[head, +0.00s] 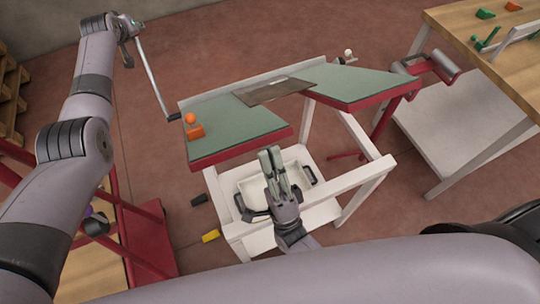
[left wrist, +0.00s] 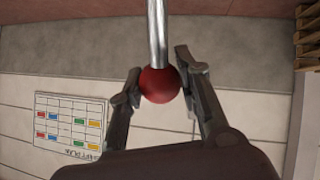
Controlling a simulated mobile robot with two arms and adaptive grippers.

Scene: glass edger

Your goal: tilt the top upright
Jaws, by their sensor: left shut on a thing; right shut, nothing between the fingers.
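The top (head: 235,130) has a green surface and red edges, on a white frame (head: 362,180). It looks tilted rather than upright, but its exact angle is hard to tell. A metal lever (head: 155,85) rises from its left side to my left gripper (head: 130,28). In the left wrist view, the fingers are shut on the lever's red ball knob (left wrist: 160,86). In the head view the knob is hidden. My right gripper (head: 272,165) is shut and empty, in front of the top and above the white tray (head: 255,187).
A dark plate (head: 270,91) lies across the top. An orange block (head: 194,131) and orange ball (head: 190,118) are at its left edge. A wooden table (head: 450,20) stands at the right, and a red frame (head: 150,240) at the lower left. Yellow (head: 211,236) and black items lie on the floor.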

